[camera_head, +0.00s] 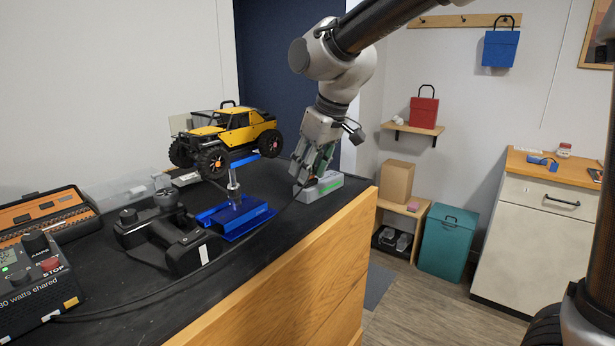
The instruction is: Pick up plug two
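My gripper (314,168) points down at the far right end of the black bench top. Its fingertips are at a small grey block (327,189) with a green patch on top. The fingers hide part of the block, and I cannot tell whether they are open or shut, or touch anything. I cannot make out a plug marked two; anything between the fingers is hidden. A dark cable (262,221) runs along the bench toward the block.
A yellow RC crawler (232,126) sits raised on a blue stand (240,218), left of my gripper. The bench's wooden front edge (300,270) is nearest.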

